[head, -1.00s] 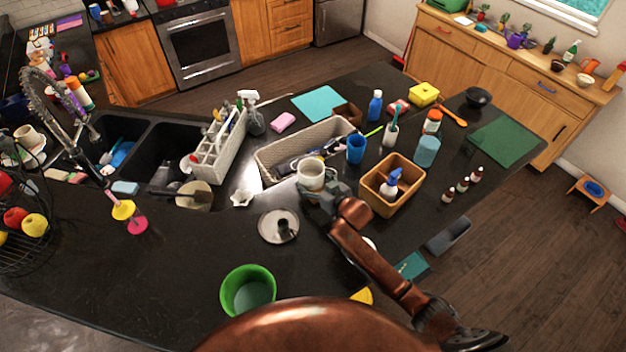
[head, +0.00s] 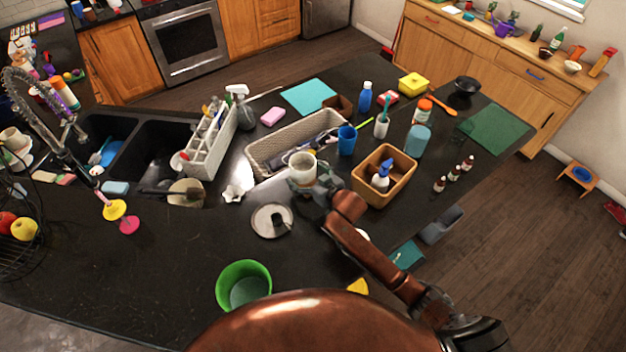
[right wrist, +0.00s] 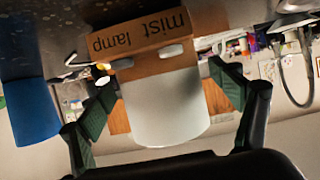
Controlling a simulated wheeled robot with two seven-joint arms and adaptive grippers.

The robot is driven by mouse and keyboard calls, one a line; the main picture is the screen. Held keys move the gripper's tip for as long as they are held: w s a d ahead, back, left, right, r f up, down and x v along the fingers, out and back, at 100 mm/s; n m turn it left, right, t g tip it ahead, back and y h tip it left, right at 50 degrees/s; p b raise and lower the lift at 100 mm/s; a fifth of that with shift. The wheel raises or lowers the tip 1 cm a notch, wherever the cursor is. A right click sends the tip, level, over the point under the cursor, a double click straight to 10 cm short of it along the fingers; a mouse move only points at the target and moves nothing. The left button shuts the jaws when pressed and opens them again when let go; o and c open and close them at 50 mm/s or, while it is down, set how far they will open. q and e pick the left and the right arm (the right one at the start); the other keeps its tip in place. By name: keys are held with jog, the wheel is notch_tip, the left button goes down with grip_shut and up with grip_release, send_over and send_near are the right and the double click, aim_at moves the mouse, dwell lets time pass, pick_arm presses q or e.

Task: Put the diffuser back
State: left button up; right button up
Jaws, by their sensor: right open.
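The diffuser, a white cylinder (head: 302,167), stands on the dark counter beside the woven basket in the head view. In the right wrist view, which looks upside down, the white diffuser body (right wrist: 165,108) shows large between my fingers. A wooden part marked "mist lamp" (right wrist: 140,45) adjoins it; I cannot tell whether they are joined. My right gripper (head: 308,188) is at the near side of the diffuser. In the wrist view my right gripper (right wrist: 165,95) is open, with a dark green finger on each side of the diffuser. My left gripper is out of view.
The woven basket (head: 255,160) lies behind. Counter left of the bucket is clear.

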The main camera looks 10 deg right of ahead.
jog(key=b+v, duration=0.1)
jog(key=v, duration=1)
jog(key=shift+s+d, duration=0.2)
jog(key=shift+s, duration=0.1)
dwell(0.7)
